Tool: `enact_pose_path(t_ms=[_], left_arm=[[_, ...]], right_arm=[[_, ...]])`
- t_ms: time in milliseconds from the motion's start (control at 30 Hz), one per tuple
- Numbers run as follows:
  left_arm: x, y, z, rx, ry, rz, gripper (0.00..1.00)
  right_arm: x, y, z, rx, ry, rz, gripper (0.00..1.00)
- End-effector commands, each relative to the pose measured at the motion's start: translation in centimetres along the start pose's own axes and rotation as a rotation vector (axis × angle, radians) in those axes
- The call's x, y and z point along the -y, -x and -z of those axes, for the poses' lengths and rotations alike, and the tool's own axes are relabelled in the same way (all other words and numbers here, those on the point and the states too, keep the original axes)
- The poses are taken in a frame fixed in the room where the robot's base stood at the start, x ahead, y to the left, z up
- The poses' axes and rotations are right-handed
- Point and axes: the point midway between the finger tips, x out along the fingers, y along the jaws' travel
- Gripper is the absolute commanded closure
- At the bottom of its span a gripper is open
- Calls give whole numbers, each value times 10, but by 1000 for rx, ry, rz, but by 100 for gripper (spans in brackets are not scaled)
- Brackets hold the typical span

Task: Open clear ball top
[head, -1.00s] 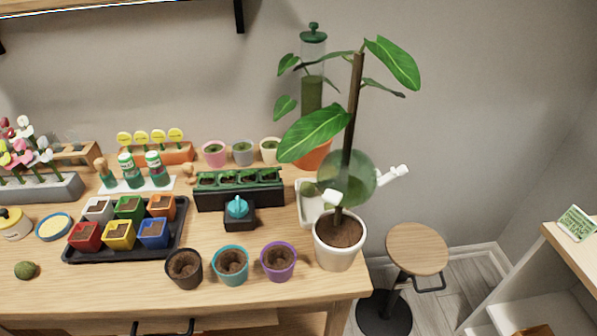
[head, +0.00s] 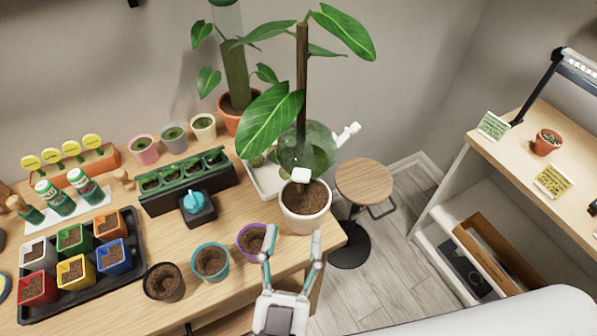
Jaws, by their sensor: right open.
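The clear ball (head: 318,152) is a see-through greenish sphere set around the stem of a tall plant, above a white pot of soil (head: 305,212). A white knobbed piece (head: 347,134) sticks out at its upper right, and another white block (head: 300,175) sits at its lower front. I cannot make out a seam, and the ball looks closed. My right gripper (head: 291,247) is open and empty, in front of and below the white pot, apart from the ball. My left gripper is not in view.
Teal (head: 210,262) and purple (head: 251,240) pots stand left of my right gripper. A wooden stool (head: 364,182) and shelf unit (head: 452,190) are at right, with free floor between.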

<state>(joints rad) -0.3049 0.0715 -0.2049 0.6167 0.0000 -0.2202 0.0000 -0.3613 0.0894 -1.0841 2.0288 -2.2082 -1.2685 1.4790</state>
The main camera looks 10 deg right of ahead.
Motion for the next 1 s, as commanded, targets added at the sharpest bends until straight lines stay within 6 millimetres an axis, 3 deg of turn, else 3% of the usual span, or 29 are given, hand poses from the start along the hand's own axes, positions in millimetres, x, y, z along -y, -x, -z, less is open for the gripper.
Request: enact_pose_path(t_ms=[33, 200, 400, 833, 867, 1000], left_arm=[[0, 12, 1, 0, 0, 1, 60], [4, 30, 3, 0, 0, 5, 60], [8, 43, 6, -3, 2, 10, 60], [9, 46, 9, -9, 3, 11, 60], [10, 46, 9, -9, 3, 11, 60], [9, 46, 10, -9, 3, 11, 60]], right_arm=[[0, -15, 7, -3, 0, -3, 46], [0, -50, 6, -1, 2, -1, 46], [0, -78, 3, -1, 3, 0, 46], [0, -88, -1, 2, 2, 1, 46], [0, -88, -1, 2, 2, 1, 48], [0, -88, -1, 1, 2, 1, 71]])
